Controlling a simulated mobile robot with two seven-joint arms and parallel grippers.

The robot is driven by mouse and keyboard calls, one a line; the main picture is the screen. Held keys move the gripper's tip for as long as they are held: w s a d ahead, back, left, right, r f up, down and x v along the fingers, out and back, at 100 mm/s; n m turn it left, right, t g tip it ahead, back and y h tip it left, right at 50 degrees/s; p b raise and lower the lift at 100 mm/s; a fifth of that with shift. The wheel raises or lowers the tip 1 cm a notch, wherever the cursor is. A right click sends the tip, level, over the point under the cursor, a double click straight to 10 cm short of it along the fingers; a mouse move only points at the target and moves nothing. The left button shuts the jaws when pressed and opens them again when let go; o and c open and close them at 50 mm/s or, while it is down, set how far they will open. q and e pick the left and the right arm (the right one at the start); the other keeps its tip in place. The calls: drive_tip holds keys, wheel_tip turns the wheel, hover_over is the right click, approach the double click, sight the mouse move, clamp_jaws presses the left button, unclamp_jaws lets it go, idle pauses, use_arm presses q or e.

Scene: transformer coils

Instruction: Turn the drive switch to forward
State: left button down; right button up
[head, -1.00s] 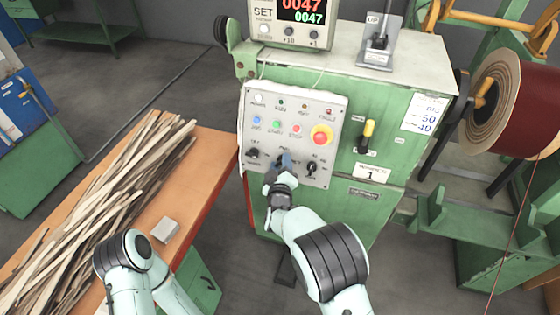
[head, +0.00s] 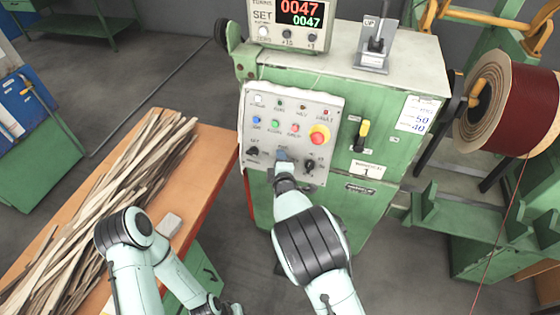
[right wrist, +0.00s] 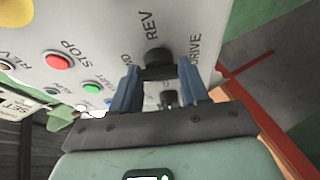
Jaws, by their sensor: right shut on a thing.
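The drive switch is a black knob (right wrist: 158,60) on the grey control panel (head: 325,105), with REV and DRIVE lettering beside it in the right wrist view. My right gripper (right wrist: 162,78) has its blue fingers on either side of this knob and is shut on it. In the head view my right gripper (head: 283,156) covers the knob at the lower middle of the panel, so its pointer cannot be read. My left arm is at the lower left. Its gripper is not clearly in view.
Other black knobs (head: 252,151) (head: 310,165) flank the right gripper. A red emergency button (head: 319,135) and coloured push buttons sit above. A yellow-handled lever (head: 362,134) is to the right. A workbench with wooden strips (head: 120,190) stands at the left.

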use_arm(q)
drive_tip(key=shift+w+r, duration=0.1)
idle(0.4)
use_arm(e)
drive_tip(key=o, duration=1.1)
drive_tip(key=shift+c, duration=0.2)
use_arm(q)
drive_tip(key=shift+s+f+b, duration=0.7)
drive_tip(key=shift+s+f, duration=0.2)
drive_tip(key=shift+f, duration=0.1)
use_arm(e)
drive_tip(key=v, duration=1.3)
drive_tip(key=shift+s+r, duration=0.15)
drive_tip(key=shift+r, duration=0.05)
